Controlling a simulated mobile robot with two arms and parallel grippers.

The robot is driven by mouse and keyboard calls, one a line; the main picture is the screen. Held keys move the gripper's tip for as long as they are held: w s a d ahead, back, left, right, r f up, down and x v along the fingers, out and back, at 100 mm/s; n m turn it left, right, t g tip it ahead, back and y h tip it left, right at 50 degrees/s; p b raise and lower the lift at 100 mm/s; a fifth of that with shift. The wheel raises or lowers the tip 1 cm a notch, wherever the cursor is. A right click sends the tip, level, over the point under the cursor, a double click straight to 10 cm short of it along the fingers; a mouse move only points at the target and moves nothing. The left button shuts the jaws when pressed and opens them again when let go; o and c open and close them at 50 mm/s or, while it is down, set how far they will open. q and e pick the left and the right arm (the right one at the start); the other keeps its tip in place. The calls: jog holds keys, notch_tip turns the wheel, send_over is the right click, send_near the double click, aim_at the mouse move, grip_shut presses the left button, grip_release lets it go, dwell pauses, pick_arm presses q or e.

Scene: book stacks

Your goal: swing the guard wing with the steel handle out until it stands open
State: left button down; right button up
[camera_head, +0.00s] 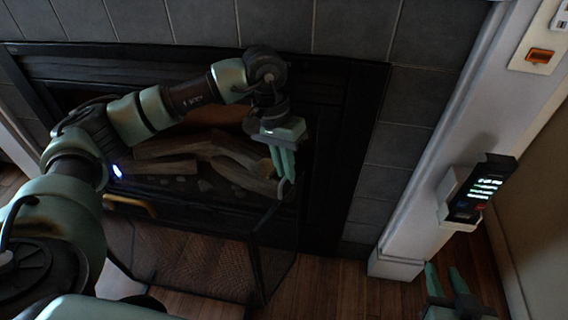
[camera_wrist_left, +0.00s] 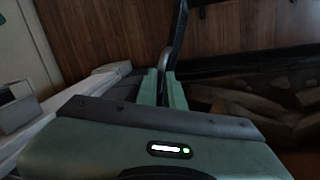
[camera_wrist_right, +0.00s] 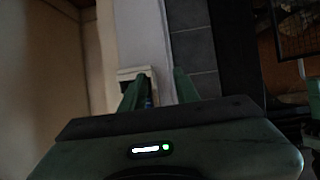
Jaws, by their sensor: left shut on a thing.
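The fireguard stands in front of the fireplace, with a dark mesh front panel (camera_head: 190,262) and a mesh wing (camera_head: 276,250) at its right end. The wing is angled from the front panel back toward the hearth's right side. My left gripper (camera_head: 284,172) is shut on the steel handle at the wing's upper edge, its fingers pointing down. In the left wrist view the steel handle (camera_wrist_left: 163,60) shows between the fingertips, beside a dark frame bar (camera_wrist_left: 180,35). My right gripper (camera_head: 447,280) is open and empty at the lower right, apart from the guard.
A brass handle (camera_head: 132,205) shows at the guard's left. Logs (camera_head: 215,150) lie in the firebox behind. A white pillar (camera_head: 440,190) with a dark lit device (camera_head: 482,188) stands to the right. Wooden floor (camera_head: 330,285) between guard and pillar looks clear.

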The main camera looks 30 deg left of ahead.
pick_arm(q)
jog(key=shift+d, duration=0.35)
pick_arm(e)
jog(key=shift+w+a+r+t, duration=0.1)
jog(key=shift+w+r+t, duration=0.15)
jog(key=shift+r+t, duration=0.2)
pick_arm(q)
jog(key=c, duration=1.5)
grip_release()
